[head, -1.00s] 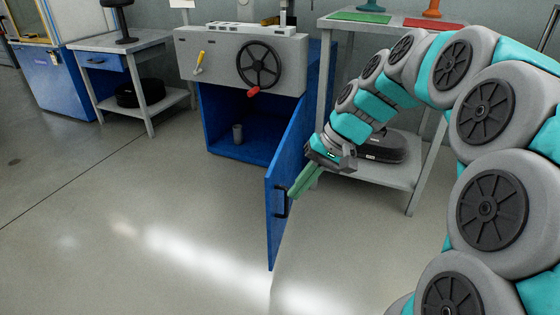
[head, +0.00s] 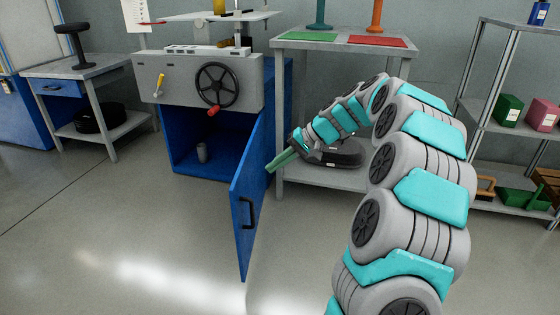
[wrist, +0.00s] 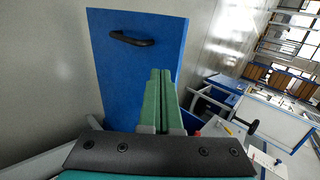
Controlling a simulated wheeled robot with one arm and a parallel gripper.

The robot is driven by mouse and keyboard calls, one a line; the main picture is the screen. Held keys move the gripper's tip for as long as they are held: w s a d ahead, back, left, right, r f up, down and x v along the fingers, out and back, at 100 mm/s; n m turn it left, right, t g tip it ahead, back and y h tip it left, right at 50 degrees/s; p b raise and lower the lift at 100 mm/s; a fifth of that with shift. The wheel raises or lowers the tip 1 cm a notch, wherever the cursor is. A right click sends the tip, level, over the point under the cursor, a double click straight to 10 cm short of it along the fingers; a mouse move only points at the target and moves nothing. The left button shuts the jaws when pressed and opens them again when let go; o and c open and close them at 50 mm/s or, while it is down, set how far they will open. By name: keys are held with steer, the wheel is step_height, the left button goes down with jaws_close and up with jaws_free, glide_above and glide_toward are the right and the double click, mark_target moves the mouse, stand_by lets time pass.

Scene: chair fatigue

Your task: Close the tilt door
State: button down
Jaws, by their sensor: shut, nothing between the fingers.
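The blue door (head: 258,190) of the blue cabinet (head: 180,135) stands wide open, swung out toward me from the cabinet's right side. Its black handle (head: 247,213) is on the door's outer part. In the wrist view the door (wrist: 120,60) fills the upper left, with the handle (wrist: 131,39) near its top. My gripper (head: 280,159) is at the right side of the door near its upper edge, shut with its green fingers together and empty. In the wrist view the fingers (wrist: 158,98) overlap the door's lower right part. I cannot tell whether they touch it.
A grey machine with a black handwheel (head: 216,84) sits on the cabinet. A grey table (head: 345,45) with green and red mats is at the right. A shelf (head: 500,130) stands further right. The floor before the door is clear.

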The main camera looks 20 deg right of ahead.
mark_target(239, 180)
steer(key=w+a+f, duration=0.1)
steer(key=a, duration=0.1)
steer(key=w+a+f, duration=0.1)
steer(key=a, duration=0.1)
steer(key=w+a+f, duration=0.1)
steer(key=a, duration=0.1)
steer(key=shift+a+f+b, duration=0.15)
steer(key=shift+f+b, duration=0.1)
steer(key=shift+b, duration=0.15)
steer(key=shift+w+a, duration=0.2)
steer(key=shift+a, duration=0.15)
steer(key=shift+a, duration=0.1)
